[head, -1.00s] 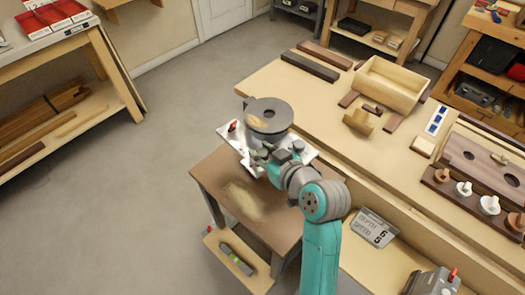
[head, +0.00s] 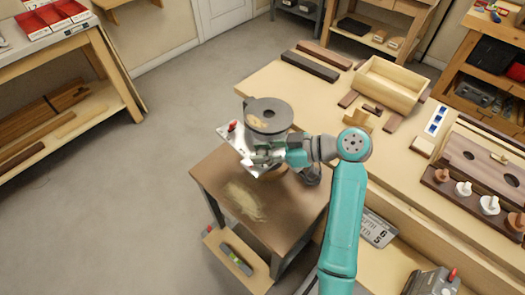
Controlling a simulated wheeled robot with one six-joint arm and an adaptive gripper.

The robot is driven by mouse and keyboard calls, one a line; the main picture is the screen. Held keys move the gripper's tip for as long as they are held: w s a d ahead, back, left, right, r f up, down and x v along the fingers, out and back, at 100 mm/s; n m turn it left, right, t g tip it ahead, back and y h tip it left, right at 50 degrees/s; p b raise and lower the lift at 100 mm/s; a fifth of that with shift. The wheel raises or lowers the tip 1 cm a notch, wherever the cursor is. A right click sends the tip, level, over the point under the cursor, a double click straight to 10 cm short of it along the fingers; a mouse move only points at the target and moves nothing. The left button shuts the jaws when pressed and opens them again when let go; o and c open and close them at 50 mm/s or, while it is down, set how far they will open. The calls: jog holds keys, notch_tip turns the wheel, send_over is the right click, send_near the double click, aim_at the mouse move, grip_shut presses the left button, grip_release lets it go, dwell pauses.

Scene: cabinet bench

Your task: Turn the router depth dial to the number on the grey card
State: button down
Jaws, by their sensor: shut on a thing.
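The router (head: 268,118) has a dark round top with a hole. It is set on a bright metal plate (head: 228,135) with a small red knob, at the corner of a brown-topped stand. My gripper (head: 262,155) is at the near side of the router, just below the round top, and is shut on the depth dial there. The dial and its numbers are hidden by the gripper or too small to make out. The grey card (head: 380,229) is lower right, partly behind my arm. Its digits look like 6 above 5; its words are partly covered.
The stand top (head: 225,180) is bare except for a pale dusty patch. The long workbench (head: 290,95) beside it holds a wooden box (head: 392,83), wood strips and several knobs in a rack. A grey device (head: 432,281) is at lower right. Floor on the left is clear.

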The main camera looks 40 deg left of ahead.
jog(key=shift+h, duration=0.3)
jog(key=c, duration=0.8)
grip_release()
jog(key=shift+d, duration=0.1)
jog(key=v, duration=1.1)
jog(key=shift+w+d, duration=0.3)
jog(key=shift+w, duration=0.05)
